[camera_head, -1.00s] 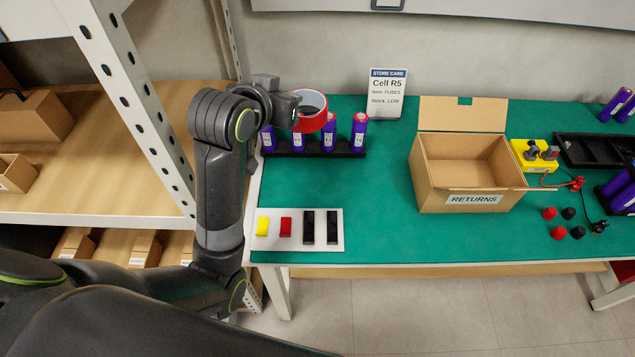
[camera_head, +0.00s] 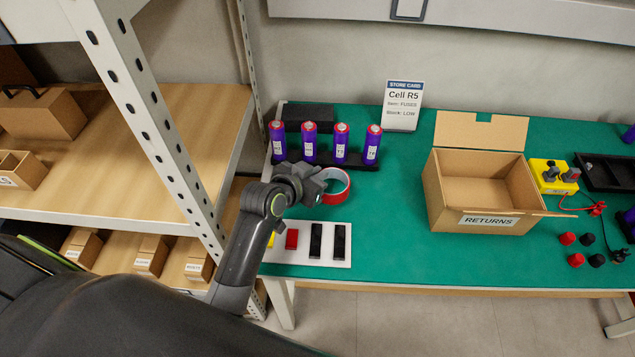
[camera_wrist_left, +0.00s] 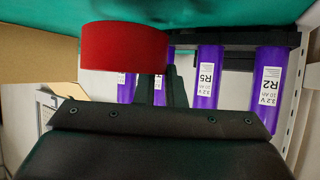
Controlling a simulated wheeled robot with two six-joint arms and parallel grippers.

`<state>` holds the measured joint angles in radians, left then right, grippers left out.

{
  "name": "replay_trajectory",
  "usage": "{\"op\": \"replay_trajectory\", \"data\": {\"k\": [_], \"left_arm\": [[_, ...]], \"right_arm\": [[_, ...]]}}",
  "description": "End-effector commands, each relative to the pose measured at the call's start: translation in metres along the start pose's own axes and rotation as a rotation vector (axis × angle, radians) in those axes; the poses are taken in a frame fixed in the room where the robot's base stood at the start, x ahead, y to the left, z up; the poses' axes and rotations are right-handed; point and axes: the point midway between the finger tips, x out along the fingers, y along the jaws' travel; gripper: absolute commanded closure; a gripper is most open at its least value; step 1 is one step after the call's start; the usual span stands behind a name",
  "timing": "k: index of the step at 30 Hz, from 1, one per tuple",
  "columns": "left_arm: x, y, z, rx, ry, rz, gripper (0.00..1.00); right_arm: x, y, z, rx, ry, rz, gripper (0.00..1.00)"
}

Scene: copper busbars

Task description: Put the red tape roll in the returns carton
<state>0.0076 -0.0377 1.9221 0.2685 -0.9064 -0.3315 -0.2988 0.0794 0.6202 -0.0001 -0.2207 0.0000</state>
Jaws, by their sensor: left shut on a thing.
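The red tape roll (camera_head: 333,187) is in my left gripper (camera_head: 318,180), in front of the purple cells in the head view. The gripper is shut on its rim. My right gripper is in neither view.
Purple cells (camera_head: 341,144) stand in a black rack behind the roll. A white plate (camera_head: 328,262) with coloured and black pieces lies in front. A store card (camera_head: 403,105) stands behind. A yellow block (camera_head: 552,177) is right of the carton. Green mat is clear between rack and carton.

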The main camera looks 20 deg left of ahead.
Motion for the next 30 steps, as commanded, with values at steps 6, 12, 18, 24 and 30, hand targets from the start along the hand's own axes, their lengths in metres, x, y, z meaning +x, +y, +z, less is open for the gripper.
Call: {"op": "replay_trajectory", "data": {"k": [6, 12, 18, 24, 30], "left_arm": [[0.013, 0.0, 0.025, -0.002, -0.002, -0.001, 1.0], [0.014, 0.0, 0.025, -0.001, -0.001, -0.001, 1.0], [0.015, 0.0, 0.028, 0.0, -0.001, -0.001, 0.88], [0.015, 0.0, 0.028, 0.0, -0.002, -0.001, 0.69], [0.015, 0.0, 0.027, 0.0, -0.002, -0.001, 0.69]], "right_arm": [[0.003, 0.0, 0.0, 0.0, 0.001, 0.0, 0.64], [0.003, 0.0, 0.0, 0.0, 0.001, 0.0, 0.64], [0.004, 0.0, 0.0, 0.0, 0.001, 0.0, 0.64], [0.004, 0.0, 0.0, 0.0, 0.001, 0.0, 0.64], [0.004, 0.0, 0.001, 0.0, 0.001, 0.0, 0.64]]}}
